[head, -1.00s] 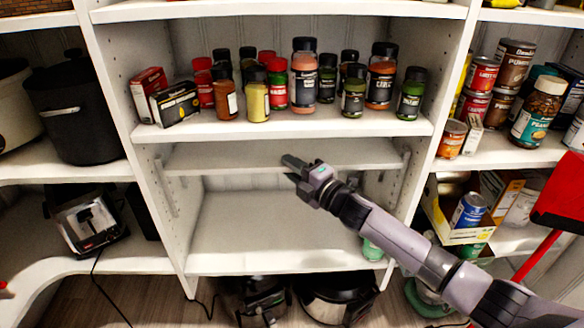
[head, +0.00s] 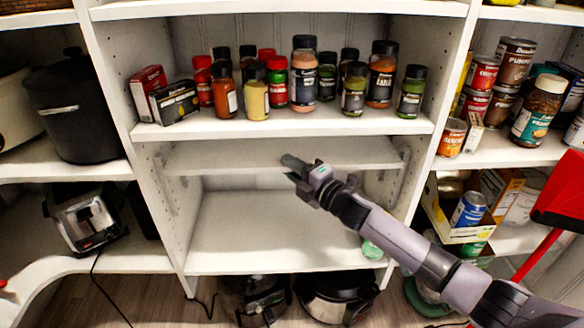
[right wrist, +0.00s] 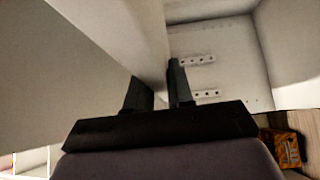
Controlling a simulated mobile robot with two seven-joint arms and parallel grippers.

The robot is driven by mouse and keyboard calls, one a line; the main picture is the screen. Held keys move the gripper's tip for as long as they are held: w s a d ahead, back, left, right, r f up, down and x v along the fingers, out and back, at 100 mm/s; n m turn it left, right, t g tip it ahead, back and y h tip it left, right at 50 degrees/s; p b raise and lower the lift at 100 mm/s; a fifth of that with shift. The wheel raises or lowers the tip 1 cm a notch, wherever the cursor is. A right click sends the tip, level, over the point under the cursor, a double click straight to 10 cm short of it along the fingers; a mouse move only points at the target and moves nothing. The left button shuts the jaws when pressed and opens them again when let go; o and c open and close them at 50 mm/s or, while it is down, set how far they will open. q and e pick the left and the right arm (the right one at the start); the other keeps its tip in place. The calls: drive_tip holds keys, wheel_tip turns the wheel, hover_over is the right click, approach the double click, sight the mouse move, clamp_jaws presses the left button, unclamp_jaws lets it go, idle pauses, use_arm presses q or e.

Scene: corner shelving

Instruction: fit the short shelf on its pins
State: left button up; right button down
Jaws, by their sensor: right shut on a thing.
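The short shelf (head: 230,156) is a white board in the middle bay, just below the spice shelf. It looks roughly level, with its ends close to the bay's side walls. My right gripper (head: 293,164) is shut on its front edge, right of its middle. In the right wrist view, the two dark fingers (right wrist: 161,92) are on either side of the board's edge (right wrist: 147,45). Rows of holes (right wrist: 197,61) show on the wall there. I cannot make out the pins or whether the board touches them. My left gripper is not in view.
Above, the fixed shelf (head: 290,128) holds several spice jars and two small boxes. The lower shelf (head: 270,235) is mostly bare, with a green item (head: 371,250) at its right. Cans and a box (head: 455,230) fill the right bay. A red dustpan (head: 560,195) stands far right.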

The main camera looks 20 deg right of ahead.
drive_tip(key=c, duration=0.9)
unclamp_jaws()
drive_tip(key=shift+r, duration=0.2)
drive_tip(key=shift+f, duration=0.45)
drive_tip(key=v, duration=0.7)
drive_tip(key=shift+r+p, duration=0.25)
drive_tip(key=shift+p, duration=0.15)
drive_tip(key=s+a+f+m+g+h, duration=0.2)
drive_tip(key=s+f+m+g, duration=0.1)
drive_tip(key=s+f+m, duration=0.85)
drive_tip(key=s+a+f+m+g+h, duration=0.25)
drive_tip(key=s+f+m, duration=0.45)
drive_tip(key=s, duration=0.8)
wheel_tip(320, 180, up, 12)
drive_tip(key=s+d+m+p, duration=0.1)
drive_tip(key=m+p, duration=0.1)
drive_tip(key=p, duration=1.2)
drive_tip(key=shift+s+d+g+h, duration=0.3)
drive_tip(key=shift+s+g+h, duration=0.05)
